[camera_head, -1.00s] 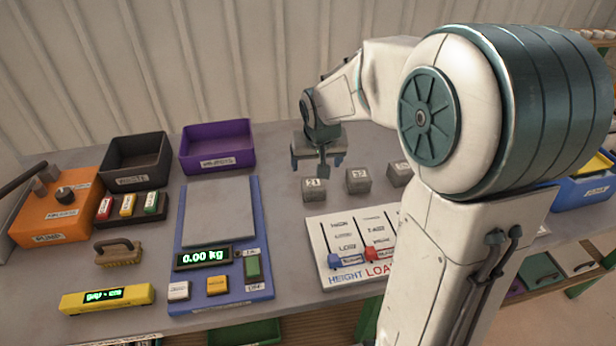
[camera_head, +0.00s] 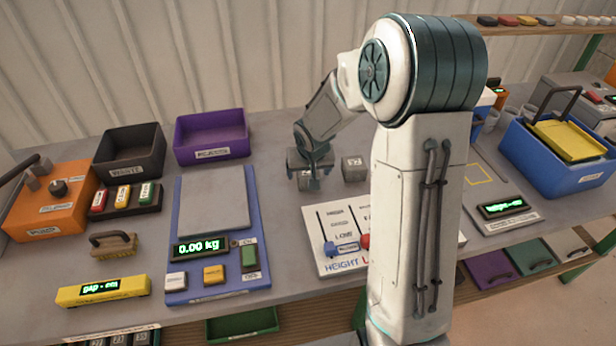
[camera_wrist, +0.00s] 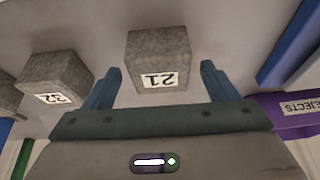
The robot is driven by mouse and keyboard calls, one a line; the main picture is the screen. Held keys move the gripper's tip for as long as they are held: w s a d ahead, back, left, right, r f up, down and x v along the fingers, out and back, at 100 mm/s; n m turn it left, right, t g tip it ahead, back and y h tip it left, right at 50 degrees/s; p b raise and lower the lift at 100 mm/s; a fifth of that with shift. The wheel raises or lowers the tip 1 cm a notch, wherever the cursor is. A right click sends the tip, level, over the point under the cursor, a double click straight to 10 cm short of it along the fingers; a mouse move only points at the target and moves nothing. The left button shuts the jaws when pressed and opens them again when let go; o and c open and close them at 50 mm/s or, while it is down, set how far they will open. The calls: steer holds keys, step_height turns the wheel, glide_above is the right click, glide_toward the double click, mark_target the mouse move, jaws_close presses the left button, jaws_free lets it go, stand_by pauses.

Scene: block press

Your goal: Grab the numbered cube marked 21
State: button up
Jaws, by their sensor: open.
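The grey stone-like cube marked 21 (camera_wrist: 158,48) shows in the wrist view with its white label upside down. My gripper (camera_wrist: 160,70) is open there, one blue finger to each side of the cube in the picture, with a visible gap on both sides. In the head view my gripper (camera_head: 310,178) points down at the cube's place on the bench and hides most of it. How far the fingertips reach down around the cube cannot be told.
A similar cube marked 32 (camera_head: 354,169) sits close to the right; it also shows in the wrist view (camera_wrist: 57,75), with part of another beyond. A height and load panel (camera_head: 325,215) lies in front. A blue scale (camera_head: 250,200) and purple rejects bin (camera_head: 240,148) stand left.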

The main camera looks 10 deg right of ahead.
steer(key=shift+x, duration=0.85)
steer(key=c, duration=1.3)
steer(key=shift+r, duration=0.1)
